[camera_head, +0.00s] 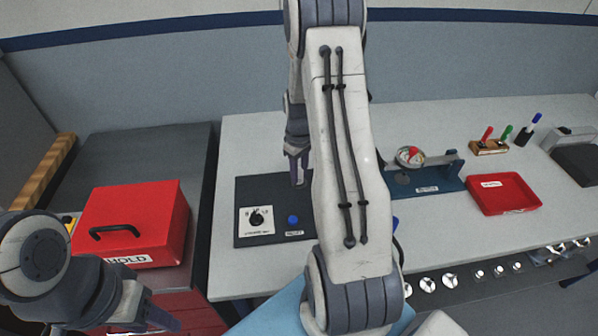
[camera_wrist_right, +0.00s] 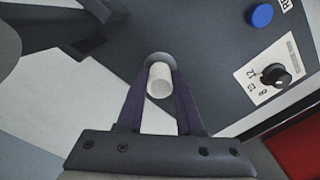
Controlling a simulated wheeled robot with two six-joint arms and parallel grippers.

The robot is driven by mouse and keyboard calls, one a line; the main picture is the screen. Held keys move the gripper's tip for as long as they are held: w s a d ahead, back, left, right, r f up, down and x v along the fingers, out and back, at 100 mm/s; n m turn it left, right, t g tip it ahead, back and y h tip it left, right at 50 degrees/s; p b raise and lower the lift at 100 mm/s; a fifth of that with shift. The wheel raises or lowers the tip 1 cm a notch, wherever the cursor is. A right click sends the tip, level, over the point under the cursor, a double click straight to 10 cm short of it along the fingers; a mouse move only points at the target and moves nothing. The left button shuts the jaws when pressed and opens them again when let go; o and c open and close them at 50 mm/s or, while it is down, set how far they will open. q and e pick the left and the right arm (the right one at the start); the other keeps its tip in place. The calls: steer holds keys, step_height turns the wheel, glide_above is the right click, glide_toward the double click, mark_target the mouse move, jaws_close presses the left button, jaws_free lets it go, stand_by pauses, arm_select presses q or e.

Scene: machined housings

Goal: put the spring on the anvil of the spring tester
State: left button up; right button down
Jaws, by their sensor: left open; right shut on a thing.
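My right gripper (camera_wrist_right: 160,88) is shut on a pale, short cylinder (camera_wrist_right: 159,82) in the right wrist view. No coils can be made out on it, so I cannot tell whether it is the spring. It is over a dark plate, in front of a grey round spot (camera_wrist_right: 158,58); I cannot tell whether they touch. In the head view this gripper (camera_head: 298,168) points down at the dark panel (camera_head: 262,190), and its arm hides the panel's right side. A gauge device on a blue base (camera_head: 440,184) stands further right. My left gripper (camera_head: 160,318) is open at the bottom left, partly cut off.
The dark panel carries a knob (camera_head: 257,219) and a blue button (camera_head: 293,219). A red lidded box (camera_head: 150,215) stands to the left. Bare bench (camera_head: 245,150) lies behind the panel.

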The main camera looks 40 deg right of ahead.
steer(key=c, duration=0.6)
jaws_free()
steer(key=shift+f, duration=0.1)
steer(key=shift+o, duration=0.2)
step_height(320, 180, up, 12)
steer(key=a+r+n, duration=0.1)
steer(key=a+r, duration=0.1)
steer(key=a, duration=0.7)
steer(key=s+a+r+n, duration=0.2)
steer(key=s+a, duration=0.1)
steer(key=a, duration=0.9)
steer(key=s+a+n, duration=0.1)
steer(key=s+a, duration=0.5)
steer(key=s, duration=0.3)
steer(key=s+a+n+y, duration=0.1)
steer(key=s+a, duration=0.6)
steer(key=s, duration=0.2)
steer(key=shift+r+n, duration=0.15)
steer(key=shift+n, duration=0.25)
steer(key=shift+a, duration=0.1)
